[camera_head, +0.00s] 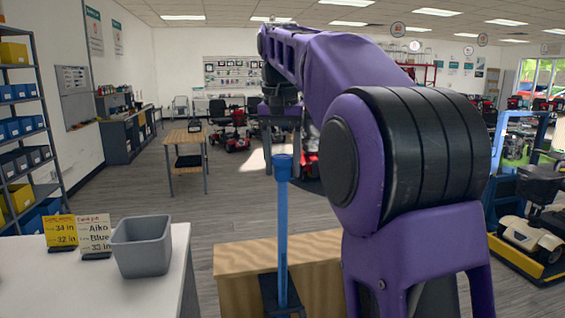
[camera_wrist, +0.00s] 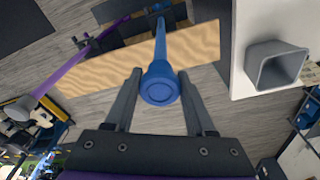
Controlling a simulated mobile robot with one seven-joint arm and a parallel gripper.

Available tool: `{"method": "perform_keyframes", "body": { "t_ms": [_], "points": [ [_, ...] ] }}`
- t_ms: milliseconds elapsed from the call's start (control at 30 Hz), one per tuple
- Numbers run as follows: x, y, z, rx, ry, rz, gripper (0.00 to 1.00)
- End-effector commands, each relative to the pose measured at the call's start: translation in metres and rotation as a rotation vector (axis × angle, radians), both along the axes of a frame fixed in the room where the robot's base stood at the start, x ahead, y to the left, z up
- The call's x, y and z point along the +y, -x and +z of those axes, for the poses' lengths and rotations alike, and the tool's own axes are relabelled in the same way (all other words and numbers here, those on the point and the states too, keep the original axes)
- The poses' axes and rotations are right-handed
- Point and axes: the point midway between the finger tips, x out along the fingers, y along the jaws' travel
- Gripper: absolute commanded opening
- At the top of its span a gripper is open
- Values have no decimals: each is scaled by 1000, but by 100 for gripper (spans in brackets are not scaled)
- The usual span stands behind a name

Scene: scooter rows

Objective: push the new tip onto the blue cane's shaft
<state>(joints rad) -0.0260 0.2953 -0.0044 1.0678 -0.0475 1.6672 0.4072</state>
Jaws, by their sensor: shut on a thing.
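The blue cane's shaft (camera_head: 282,235) stands upright in a dark holder (camera_head: 281,296) at the wooden bench. A wider blue tip (camera_head: 282,162) sits at the shaft's top end. In the wrist view the tip (camera_wrist: 160,85) is seen end-on between my fingers, with the shaft (camera_wrist: 160,42) running away behind it. My gripper (camera_wrist: 160,76) is shut on the tip; it also shows in the head view (camera_head: 284,150), pointing down over the cane. The tip and shaft look in line. How far the tip is seated on the shaft cannot be told.
A grey bin (camera_head: 141,247) and two cards (camera_head: 78,234) stand on the white counter (camera_head: 171,285) at left. The wooden bench (camera_head: 241,282) is below. A purple cane (camera_wrist: 75,65) with a grey end stands beside the blue one. My arm covers the centre right.

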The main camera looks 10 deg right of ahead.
Motion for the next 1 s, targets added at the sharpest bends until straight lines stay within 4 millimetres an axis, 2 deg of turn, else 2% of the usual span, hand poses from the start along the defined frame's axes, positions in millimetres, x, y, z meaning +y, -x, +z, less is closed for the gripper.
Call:
{"method": "perform_keyframes", "body": {
  "t_ms": [567, 600, 767, 1000],
  "points": [
    [0, 0, -7, 0, 0, 0, 1],
    [0, 0, -7, 0, 0, 0, 58],
    [0, 0, -7, 1, 0, 0, 87],
    [0, 0, -7, 1, 0, 0, 92]
  ]
}}
